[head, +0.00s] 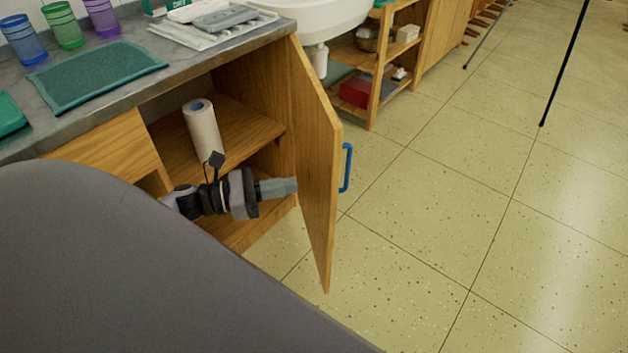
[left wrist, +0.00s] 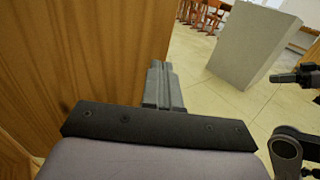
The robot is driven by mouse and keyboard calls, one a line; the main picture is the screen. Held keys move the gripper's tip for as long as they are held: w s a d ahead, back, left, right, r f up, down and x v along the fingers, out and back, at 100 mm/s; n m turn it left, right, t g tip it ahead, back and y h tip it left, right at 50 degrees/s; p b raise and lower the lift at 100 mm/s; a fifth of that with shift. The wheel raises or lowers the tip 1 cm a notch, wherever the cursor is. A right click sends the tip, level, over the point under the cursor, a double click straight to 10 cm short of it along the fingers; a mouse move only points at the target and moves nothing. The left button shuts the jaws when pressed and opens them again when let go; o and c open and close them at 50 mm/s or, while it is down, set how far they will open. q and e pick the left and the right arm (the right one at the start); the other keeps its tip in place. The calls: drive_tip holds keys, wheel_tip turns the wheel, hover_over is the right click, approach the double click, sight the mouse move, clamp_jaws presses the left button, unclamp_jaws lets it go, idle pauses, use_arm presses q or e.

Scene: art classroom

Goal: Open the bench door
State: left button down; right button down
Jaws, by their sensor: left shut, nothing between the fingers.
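The wooden bench door (head: 318,150) stands swung out from the bench front, with the cabinet behind it exposed. Its blue handle (head: 347,168) is on the outer face, on the right. My left gripper (head: 292,186) is shut and empty on the inner side of the door, with its fingertips at or very near the inner face; I cannot tell if they touch. In the left wrist view the shut fingers (left wrist: 158,82) point along a wooden panel (left wrist: 95,60) on the left. My right gripper is not seen in the head view.
A paper roll (head: 202,130) stands on the cabinet shelf (head: 240,135). The bench top (head: 200,62) holds cups, a green mat and trays. A wooden shelf unit (head: 376,95) and sink (head: 325,18) are behind the door. The floor to the right is clear except for thin dark legs.

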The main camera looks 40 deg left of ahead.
sight(329, 179)
use_arm(q)
drive_tip(key=x, duration=0.5)
drive_tip(key=shift+w+d, duration=0.2)
drive_tip(key=shift+w, duration=0.15)
drive_tip(key=shift+w+d, duration=0.3)
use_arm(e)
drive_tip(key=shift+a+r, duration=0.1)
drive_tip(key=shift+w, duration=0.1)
